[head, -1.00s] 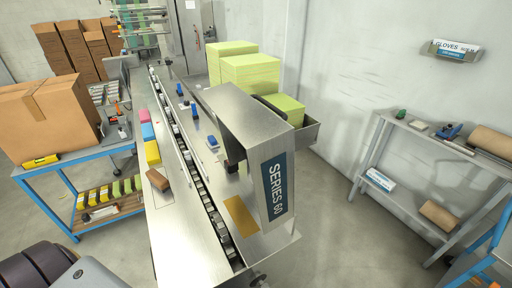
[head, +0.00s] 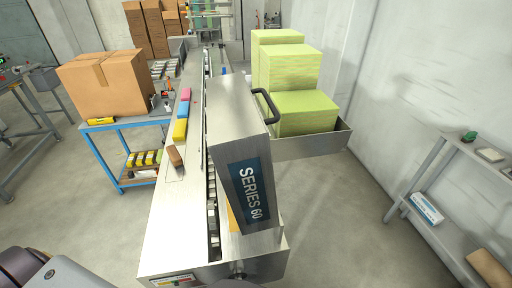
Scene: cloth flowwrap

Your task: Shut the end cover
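The end cover (head: 233,118) is a brushed-metal hood at the near end of the long wrapping machine (head: 168,220). Its front face carries a blue "SERIES 60" label (head: 250,193) and is tilted. A black handle (head: 268,103) stands out from its right side. Below its left edge the conveyor channel and a strip of an orange panel (head: 232,221) show, so the cover looks raised; its hinge is hidden. Neither gripper is in view; only a grey and dark part of my own body shows at bottom left.
A metal bin (head: 318,146) with green stacks (head: 290,68) stands right of the cover. A blue table (head: 98,150) with a carton (head: 108,82) is at left. A grey shelf (head: 425,172) is at right. Floor between bin and shelf is clear.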

